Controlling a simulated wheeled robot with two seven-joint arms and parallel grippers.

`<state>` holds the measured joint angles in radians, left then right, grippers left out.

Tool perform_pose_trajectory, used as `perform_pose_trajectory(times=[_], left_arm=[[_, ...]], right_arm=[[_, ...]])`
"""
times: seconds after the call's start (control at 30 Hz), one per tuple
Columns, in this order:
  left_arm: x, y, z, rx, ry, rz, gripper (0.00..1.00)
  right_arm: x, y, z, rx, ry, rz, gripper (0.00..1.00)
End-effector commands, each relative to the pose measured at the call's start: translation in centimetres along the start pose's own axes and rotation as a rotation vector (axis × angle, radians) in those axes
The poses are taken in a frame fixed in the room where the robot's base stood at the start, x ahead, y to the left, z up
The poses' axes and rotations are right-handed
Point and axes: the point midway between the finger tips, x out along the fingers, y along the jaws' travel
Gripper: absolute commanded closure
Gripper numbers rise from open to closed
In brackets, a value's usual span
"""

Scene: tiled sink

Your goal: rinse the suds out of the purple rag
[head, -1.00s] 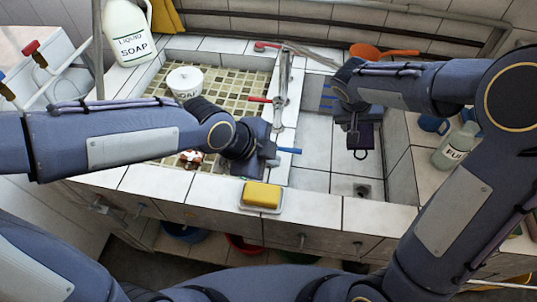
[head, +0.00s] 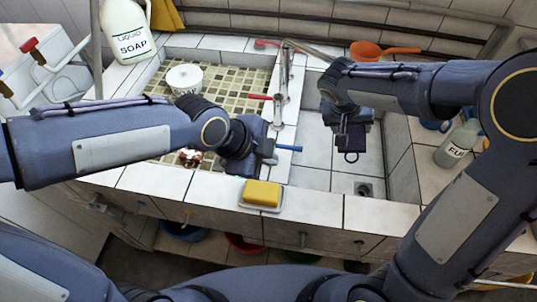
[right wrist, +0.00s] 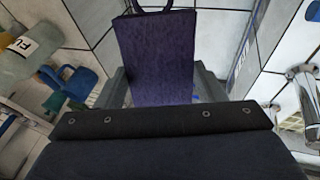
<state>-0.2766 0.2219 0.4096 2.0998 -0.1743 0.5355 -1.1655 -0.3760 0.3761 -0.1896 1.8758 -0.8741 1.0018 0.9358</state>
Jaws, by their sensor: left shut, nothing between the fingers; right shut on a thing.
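The purple rag (right wrist: 158,58) hangs from my right gripper (head: 354,122). In the head view the rag (head: 361,138) is small and dark, above the right basin. My right gripper is shut on it; the fingers are mostly hidden. No suds can be made out on the visible side. My left gripper (head: 266,153) is shut and empty beside the blue tap handle (head: 289,149), at the divider between the basins; I cannot tell whether it touches the handle. The tap (head: 280,98) with a red handle (head: 259,96) stands on the divider. I cannot see any running water.
The right basin floor (head: 313,180) is bare, with a drain (head: 364,189). A yellow sponge (head: 262,193) lies on a dish at the front edge. A white tub (head: 184,78) stands in the mosaic left basin. A soap jug (head: 127,30) and a bottle (head: 457,146) stand at the sides.

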Motion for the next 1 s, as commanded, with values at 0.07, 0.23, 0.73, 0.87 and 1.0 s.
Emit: perform_pose_trajectory(times=[0.07, 0.23, 0.73, 0.87, 1.0], left_arm=[[0.3, 0.1, 0.1, 0.000, 0.000, 0.000, 1.00], [0.6, 0.3, 0.3, 0.000, 0.000, 0.000, 1.00], [1.0, 0.5, 0.5, 0.000, 0.000, 0.000, 1.00], [1.0, 0.5, 0.5, 0.000, 0.000, 0.000, 1.00], [1.0, 0.5, 0.5, 0.000, 0.000, 0.000, 1.00]], right_arm=[[-0.3, -0.6, 0.4, -0.001, 0.001, -0.001, 0.60], [-0.9, -1.5, 1.2, 0.000, 0.002, -0.001, 0.60], [-2.1, -3.2, 2.6, 0.000, 0.001, 0.001, 0.60], [-2.1, -3.2, 2.6, 0.001, 0.001, 0.000, 0.60], [-2.1, -3.2, 2.6, 0.001, 0.001, 0.000, 0.60]])
